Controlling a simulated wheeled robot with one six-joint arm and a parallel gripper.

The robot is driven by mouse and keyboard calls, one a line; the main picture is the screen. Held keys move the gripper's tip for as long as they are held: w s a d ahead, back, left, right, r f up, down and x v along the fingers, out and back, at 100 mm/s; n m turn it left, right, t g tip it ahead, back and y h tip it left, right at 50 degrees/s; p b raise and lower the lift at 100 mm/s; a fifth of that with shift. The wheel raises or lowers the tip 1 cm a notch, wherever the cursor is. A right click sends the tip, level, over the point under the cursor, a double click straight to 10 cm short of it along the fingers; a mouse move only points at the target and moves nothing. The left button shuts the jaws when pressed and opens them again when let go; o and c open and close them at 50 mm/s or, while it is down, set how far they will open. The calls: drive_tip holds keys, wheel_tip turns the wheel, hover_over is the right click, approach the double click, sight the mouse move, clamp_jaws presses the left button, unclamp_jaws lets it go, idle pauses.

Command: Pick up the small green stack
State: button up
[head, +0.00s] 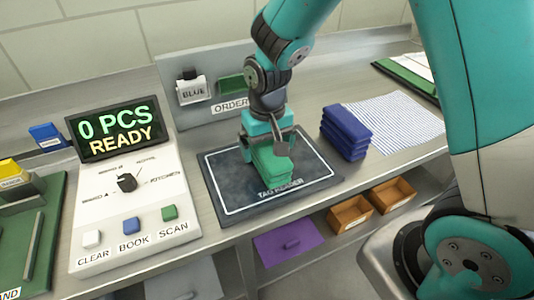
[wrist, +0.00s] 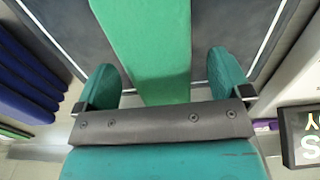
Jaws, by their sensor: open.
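The small green stack (head: 270,163) lies on the dark tag reader pad (head: 230,194), below and between my gripper's fingers in the head view. My gripper (head: 268,150) is open, with a finger on either side of the stack. In the wrist view the green stack (wrist: 150,45) runs up between the two teal fingers of my gripper (wrist: 165,75), with a gap on each side.
A taller blue stack (head: 345,132) stands right of the pad, beside a striped cloth (head: 395,125). A console (head: 130,205) with a screen reading "0 PCS READY" (head: 114,128) stands left. An order board (head: 205,90) is behind. Open wooden bins (head: 351,214) sit below the counter.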

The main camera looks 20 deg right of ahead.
drive_tip(key=shift+f, duration=1.35)
drive_tip(key=c, duration=1.1)
drive_tip(key=shift+r, duration=0.1)
